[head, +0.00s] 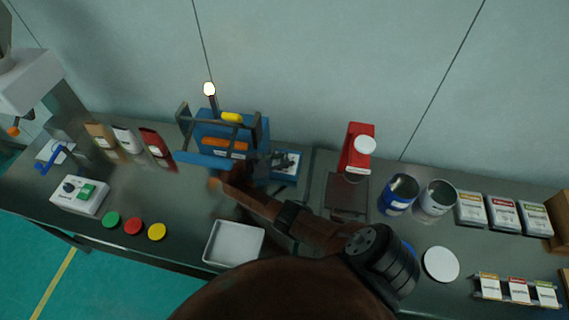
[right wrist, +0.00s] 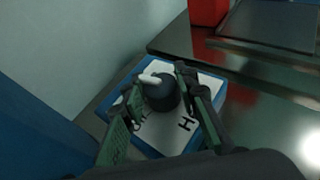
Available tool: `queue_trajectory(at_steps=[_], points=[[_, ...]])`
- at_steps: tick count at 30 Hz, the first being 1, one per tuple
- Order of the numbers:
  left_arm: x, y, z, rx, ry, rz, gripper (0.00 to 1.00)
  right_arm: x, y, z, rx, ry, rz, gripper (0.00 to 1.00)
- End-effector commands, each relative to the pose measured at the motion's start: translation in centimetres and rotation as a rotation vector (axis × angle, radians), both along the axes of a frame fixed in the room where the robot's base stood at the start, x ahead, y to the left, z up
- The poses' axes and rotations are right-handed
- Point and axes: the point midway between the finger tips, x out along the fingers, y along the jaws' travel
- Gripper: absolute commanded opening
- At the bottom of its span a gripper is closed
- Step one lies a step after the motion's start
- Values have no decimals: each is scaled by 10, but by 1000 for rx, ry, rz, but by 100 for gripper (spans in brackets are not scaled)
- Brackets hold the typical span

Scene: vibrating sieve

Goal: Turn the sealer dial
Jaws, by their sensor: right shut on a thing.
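The sealer dial is a round black knob (right wrist: 160,97) with a white pointer, on a white plate (right wrist: 188,132) marked with an H and another, partly hidden letter. The plate sits on a blue base, which shows in the head view as a small blue box (head: 287,168) beside the blue sealer (head: 229,140). My right gripper (right wrist: 158,84) has a finger on each side of the knob and is shut on it. In the head view the right gripper (head: 271,162) is small and dark at the box's left side. My left gripper is not in view.
The blue sealer frame stands close to my right gripper. A white tray (head: 208,255) lies in front. A red device (head: 353,145), blue can (head: 399,192) and silver can (head: 436,199) stand to the right. Pouches (head: 157,145) and a white control box (head: 66,202) are left.

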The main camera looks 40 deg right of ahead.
Motion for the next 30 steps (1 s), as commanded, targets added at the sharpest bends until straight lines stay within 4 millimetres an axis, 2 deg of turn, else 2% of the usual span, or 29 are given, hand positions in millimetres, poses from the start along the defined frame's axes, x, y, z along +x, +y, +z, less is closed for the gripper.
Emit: queue_trajectory(at_steps=[1,7,23,24,30], points=[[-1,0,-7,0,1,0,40,1,0,-3,1,0,-24,4],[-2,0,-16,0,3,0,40,0,0,-2,1,-1,-88,4],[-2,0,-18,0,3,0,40,0,-1,0,1,0,-115,4],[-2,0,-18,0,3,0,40,0,-1,0,1,0,-115,28],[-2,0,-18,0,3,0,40,0,-1,0,1,-1,-114,42]])
